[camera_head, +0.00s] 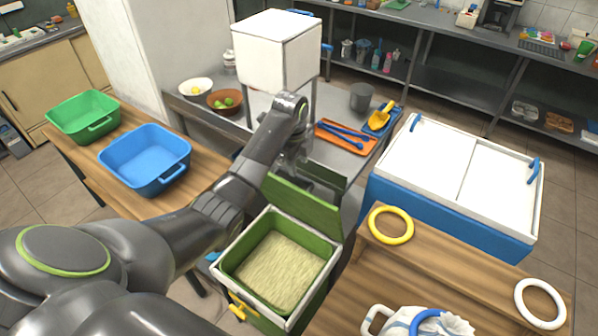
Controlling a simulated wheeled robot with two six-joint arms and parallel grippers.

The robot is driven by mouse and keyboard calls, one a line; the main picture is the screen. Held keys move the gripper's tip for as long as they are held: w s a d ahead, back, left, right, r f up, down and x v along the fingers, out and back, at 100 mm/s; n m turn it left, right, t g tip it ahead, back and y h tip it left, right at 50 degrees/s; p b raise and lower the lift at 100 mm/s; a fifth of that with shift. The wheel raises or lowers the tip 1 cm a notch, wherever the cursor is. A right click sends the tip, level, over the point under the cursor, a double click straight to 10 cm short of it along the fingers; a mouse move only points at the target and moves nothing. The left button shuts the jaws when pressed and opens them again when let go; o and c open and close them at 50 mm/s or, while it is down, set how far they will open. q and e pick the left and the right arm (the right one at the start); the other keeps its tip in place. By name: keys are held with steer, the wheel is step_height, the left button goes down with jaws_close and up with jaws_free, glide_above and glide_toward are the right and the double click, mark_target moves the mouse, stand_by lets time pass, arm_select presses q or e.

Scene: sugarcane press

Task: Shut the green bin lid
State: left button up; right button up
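The green bin (234,252) stands at the lower middle with a pale rim. It holds pale, straw-like material (280,268). Its green lid (303,207) is open, raised at the bin's far edge. My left arm reaches in from the left, over the bin's left side. My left gripper (292,163) points down just beyond the lid's upper edge, near the grey counter. Its fingertips are dark and partly hidden, so I cannot tell whether they are open or touch the lid. My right gripper is out of view.
A white box (277,52) on legs stands behind my gripper. An orange tray (346,137) lies on the counter. A blue tub (145,157) and a green tub (84,115) stand left. A wooden table with a yellow ring (391,225) is close on the right.

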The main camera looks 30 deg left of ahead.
mark_target(299, 176)
arm_select(q)
steer(key=shift+w+f, duration=0.15)
steer(key=shift+f, duration=1.1)
steer(key=shift+w+f, duration=0.15)
steer(key=shift+f, duration=1.05)
jaws_close()
